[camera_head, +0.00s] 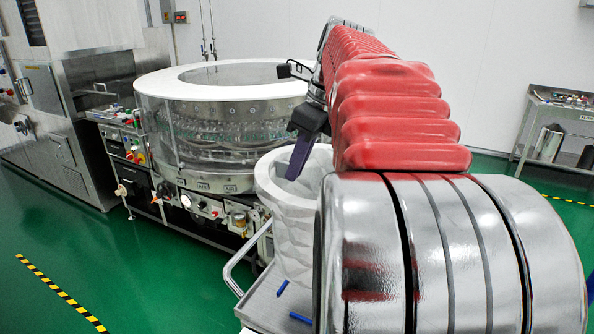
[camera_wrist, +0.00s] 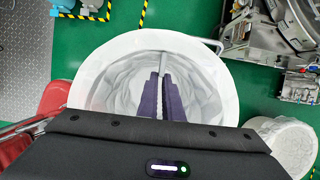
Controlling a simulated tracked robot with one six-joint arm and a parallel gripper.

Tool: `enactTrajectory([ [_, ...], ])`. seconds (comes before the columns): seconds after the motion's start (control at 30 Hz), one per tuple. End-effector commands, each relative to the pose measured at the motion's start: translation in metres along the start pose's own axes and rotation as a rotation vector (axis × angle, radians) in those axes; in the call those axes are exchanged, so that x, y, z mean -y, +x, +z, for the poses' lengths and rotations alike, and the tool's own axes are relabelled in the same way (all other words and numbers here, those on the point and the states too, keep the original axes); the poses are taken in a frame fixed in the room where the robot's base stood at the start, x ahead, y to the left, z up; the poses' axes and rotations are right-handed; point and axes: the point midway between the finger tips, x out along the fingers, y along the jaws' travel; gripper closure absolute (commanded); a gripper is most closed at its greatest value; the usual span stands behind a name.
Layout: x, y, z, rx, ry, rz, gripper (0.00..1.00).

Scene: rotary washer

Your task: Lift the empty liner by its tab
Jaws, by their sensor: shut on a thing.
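The liner (camera_head: 291,240) is a white, open-topped, crumpled bag with a thick round rim, upright beside the washer in the head view. In the wrist view its rim (camera_wrist: 92,75) circles my fingers and its inside shows wrinkled white walls with nothing visible in it. My gripper (camera_wrist: 160,75) has its dark purple fingers shut on a narrow pale strip, the tab (camera_wrist: 162,66), over the liner's opening. In the head view my gripper (camera_head: 297,165) points down at the opening. The tab is hidden there, and my arm covers the liner's right side.
The rotary washer (camera_head: 222,105), with a white ring top, stands left of the liner. A metal cart (camera_head: 268,312) with a handrail and blue pens is below it. Another white round item (camera_wrist: 287,145) lies at right in the wrist view. Green floor (camera_head: 130,270) is open at front left.

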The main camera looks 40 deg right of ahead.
Motion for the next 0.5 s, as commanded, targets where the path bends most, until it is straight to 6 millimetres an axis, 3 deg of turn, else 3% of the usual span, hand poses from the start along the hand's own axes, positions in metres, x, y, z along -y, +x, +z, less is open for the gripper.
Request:
enactTrajectory([
  [0.5, 0.000, -0.021, 0.008, 0.001, 0.000, -0.002, 1.00],
])
